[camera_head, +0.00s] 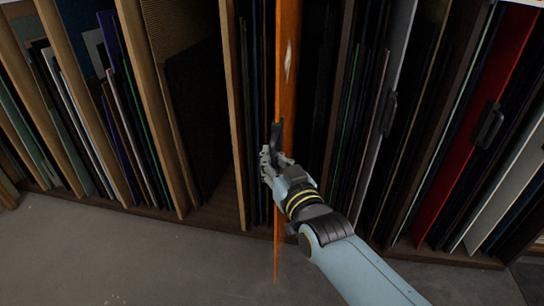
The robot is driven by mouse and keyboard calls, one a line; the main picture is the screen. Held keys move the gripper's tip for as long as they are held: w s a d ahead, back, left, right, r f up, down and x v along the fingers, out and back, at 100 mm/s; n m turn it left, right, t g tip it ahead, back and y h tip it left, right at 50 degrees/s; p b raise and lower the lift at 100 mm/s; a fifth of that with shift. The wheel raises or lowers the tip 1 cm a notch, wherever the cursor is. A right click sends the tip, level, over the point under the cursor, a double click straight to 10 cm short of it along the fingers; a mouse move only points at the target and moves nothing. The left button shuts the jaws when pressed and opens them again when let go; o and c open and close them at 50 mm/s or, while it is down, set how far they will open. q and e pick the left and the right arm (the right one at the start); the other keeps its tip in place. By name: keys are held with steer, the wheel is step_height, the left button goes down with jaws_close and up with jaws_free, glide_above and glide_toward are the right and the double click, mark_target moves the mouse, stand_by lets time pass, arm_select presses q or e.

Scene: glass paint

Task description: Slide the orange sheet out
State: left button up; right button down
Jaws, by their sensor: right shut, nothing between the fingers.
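The orange sheet (287,95) stands upright, nearly edge-on, in a slot of the wooden rack (234,110). It has a pale scuff near the top, and its lower end reaches down in front of the rack's bottom edge, over the floor. My right gripper (270,158) is at the sheet's left side, at about mid-height, by a dark piece that looks like a handle. Its fingers are shut with nothing between them; whether they touch the sheet or the handle I cannot tell. My right wrist and forearm cover part of the sheet. My left gripper is not in view.
Upright sheets fill the slots on both sides. A grey sheet (401,40) and a red sheet (480,115) to the right have dark handles sticking out. A brown textured panel (195,100) leans to the left. The grey floor (130,250) in front is clear.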

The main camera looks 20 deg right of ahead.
steer(key=shift+s+f, duration=0.1)
steer(key=shift+f, duration=0.05)
steer(key=c, duration=1.4)
jaws_free()
steer(key=shift+s, duration=0.1)
steer(key=s, duration=1.1)
steer(key=shift+s, duration=0.4)
